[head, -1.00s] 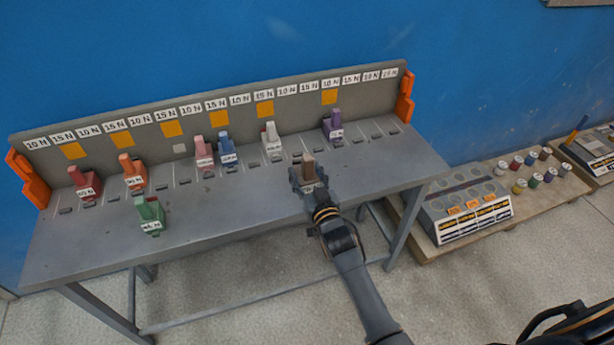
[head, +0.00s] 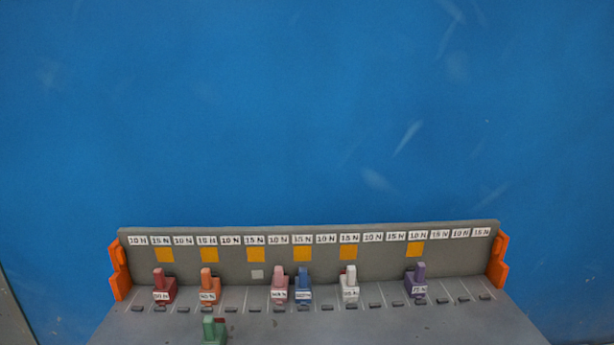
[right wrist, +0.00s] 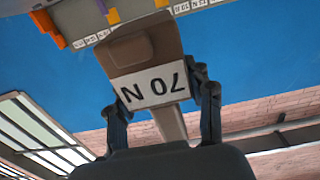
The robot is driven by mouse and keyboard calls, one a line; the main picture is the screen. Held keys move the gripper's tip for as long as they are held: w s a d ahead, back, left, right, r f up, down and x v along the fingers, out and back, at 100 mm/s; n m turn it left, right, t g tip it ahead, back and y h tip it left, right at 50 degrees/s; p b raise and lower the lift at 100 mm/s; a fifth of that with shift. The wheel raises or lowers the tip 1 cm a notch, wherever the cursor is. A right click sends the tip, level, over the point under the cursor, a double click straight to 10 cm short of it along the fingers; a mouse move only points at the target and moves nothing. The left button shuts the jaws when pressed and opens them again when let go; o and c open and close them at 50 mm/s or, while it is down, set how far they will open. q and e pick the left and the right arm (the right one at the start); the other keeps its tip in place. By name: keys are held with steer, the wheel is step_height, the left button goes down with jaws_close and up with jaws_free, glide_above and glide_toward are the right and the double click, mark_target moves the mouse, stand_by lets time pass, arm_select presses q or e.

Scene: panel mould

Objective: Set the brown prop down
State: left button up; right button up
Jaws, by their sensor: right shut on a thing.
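The brown prop (right wrist: 140,47) fills the upper middle of the right wrist view, with a white 70 N label that reads upside down there. My right gripper (right wrist: 157,92) is shut on it, one finger at each side of the label. The head view shows neither the brown prop nor either gripper. The grey bench (head: 320,325) lies along the bottom of the head view, with a row of small slots before its labelled back panel (head: 380,262). Whether the brown prop touches the bench cannot be told.
Red (head: 164,287), orange (head: 208,288), pink (head: 279,285), blue (head: 303,288), white (head: 350,287) and purple (head: 417,283) props stand along the panel. A green prop (head: 212,331) stands nearer the front. Slots right of the purple prop are empty. Orange brackets (head: 497,261) cap the panel ends.

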steer(key=s+r+b, duration=0.1)
steer(key=s+r, duration=0.3)
steer(key=s, duration=0.2)
steer(key=shift+s+d+r, duration=0.15)
steer(key=shift+s+d, duration=0.25)
steer(key=shift+d, duration=0.05)
